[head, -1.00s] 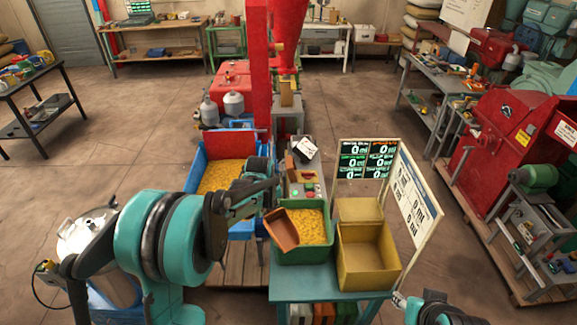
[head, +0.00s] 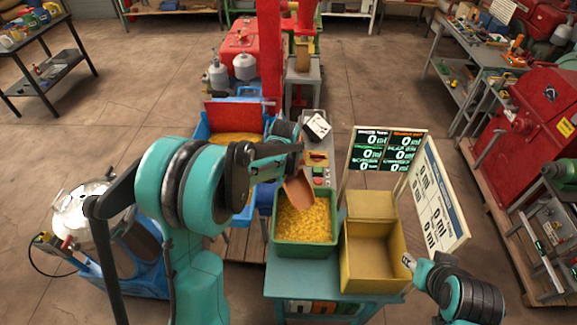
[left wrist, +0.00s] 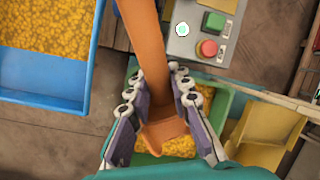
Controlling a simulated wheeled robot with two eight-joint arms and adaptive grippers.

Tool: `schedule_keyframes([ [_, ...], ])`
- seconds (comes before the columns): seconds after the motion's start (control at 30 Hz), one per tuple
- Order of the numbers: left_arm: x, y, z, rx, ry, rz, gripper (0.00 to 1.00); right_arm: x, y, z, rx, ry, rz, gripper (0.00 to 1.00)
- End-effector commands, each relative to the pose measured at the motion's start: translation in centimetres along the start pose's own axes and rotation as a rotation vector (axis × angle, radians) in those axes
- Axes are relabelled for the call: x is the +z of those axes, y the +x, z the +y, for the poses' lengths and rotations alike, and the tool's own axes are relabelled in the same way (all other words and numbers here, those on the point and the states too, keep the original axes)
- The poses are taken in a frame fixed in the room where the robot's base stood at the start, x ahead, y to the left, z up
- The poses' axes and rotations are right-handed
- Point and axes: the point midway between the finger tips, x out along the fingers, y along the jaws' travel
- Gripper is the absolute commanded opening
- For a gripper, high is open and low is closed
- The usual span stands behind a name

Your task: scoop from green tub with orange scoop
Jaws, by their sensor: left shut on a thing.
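The green tub (head: 305,246) of yellow grain stands on the teal table, and it also shows in the left wrist view (left wrist: 226,100). The orange scoop (head: 298,190) is above the tub's back part, tilted with its mouth down. In the left wrist view my left gripper (left wrist: 158,82) is shut on the orange scoop (left wrist: 148,40), with one finger on each side. Whether the scoop holds grain cannot be told. My right gripper (head: 410,262) is at the right edge of the yellow box; its jaws are too small to read.
An empty yellow box (head: 374,286) stands right of the tub. Display boards (head: 388,150) stand behind it. A blue bin (head: 203,130) of grain is at the back left, and a control box with green and red buttons (left wrist: 208,48) is behind the tub.

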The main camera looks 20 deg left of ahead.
Motion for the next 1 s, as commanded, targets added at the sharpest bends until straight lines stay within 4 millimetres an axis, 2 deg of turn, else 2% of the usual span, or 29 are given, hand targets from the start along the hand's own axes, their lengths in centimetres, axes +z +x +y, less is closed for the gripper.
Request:
schedule_keyframes([
  [0.03,-0.5,0.7,0.1,0.0,0.003,-0.01,0.0,0.4,0.6,0.0,0.0,0.0,0.0,0.4],
  [0.6,-3.8,4.9,0.8,0.004,0.025,-0.126,0.0,2.9,4.0,0.0,0.0,0.0,0.0,0.4],
  [1.0,-6.5,7.3,1.1,0.005,0.025,-0.124,0.0,4.1,5.7,0.0,0.0,0.0,0.0,0.4],
])
